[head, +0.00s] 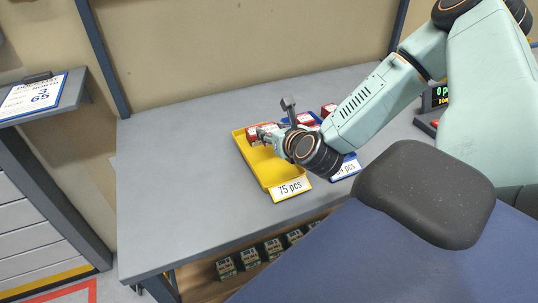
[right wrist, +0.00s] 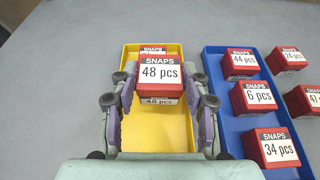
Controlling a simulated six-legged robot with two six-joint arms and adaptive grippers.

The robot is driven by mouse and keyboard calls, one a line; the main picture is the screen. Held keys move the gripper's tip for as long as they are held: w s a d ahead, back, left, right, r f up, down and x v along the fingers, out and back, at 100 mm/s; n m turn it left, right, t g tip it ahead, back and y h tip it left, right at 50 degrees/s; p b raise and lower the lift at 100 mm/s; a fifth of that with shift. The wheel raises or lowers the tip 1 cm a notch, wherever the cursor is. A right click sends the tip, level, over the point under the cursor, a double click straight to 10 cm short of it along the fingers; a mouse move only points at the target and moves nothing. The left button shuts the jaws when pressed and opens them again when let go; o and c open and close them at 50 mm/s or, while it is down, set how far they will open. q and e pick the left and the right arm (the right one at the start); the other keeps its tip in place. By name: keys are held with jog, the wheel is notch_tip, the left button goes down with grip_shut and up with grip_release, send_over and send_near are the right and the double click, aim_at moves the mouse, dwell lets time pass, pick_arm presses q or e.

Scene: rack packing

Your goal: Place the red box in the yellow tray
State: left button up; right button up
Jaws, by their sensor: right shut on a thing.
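My right gripper (right wrist: 163,92) is shut on a red box (right wrist: 160,72) labelled "SNAPS 48 pcs", holding it over the far half of the yellow tray (right wrist: 155,140). A second "48 pcs" label shows just below the held box, and another SNAPS label (right wrist: 152,49) shows behind it; how these boxes stand is mostly hidden. In the head view, the right gripper (head: 270,137) is over the yellow tray (head: 247,160), whose front card reads "75 pcs". I cannot tell whether the held box touches anything beneath. My left gripper is not in view.
A blue tray (right wrist: 222,105) right of the yellow one holds red boxes marked 44, 6 and 34 pcs (right wrist: 272,147). More red boxes, one marked 24 pcs (right wrist: 288,58), stand right of it. The grey table (head: 180,165) is clear on the left.

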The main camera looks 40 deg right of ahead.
aim_at(267, 146)
jog(key=shift+a+f, duration=0.35)
jog(key=shift+f, duration=0.2)
jog(key=shift+w+a+f+b, duration=0.2)
jog(key=shift+a+f+b, duration=0.3)
jog(key=shift+a+f, duration=0.1)
jog(key=f, duration=0.1)
jog(key=d+f+b, duration=0.1)
jog(key=shift+f, duration=0.3)
jog(key=shift+d+f, duration=0.15)
jog(key=shift+f, duration=0.1)
jog(key=shift+a+r, duration=0.3)
jog(key=shift+a, duration=0.2)
jog(key=shift+f, duration=0.1)
jog(key=shift+d+f, duration=0.15)
jog(key=shift+f, duration=0.05)
jog(key=o, duration=1)
jog(key=shift+d, duration=0.2)
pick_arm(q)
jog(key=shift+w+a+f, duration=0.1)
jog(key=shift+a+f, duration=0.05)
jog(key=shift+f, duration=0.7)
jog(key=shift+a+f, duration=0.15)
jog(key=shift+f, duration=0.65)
pick_arm(e)
jog(key=shift+o, duration=1)
jog(key=shift+a+r, duration=0.1)
jog(key=shift+a, duration=0.15)
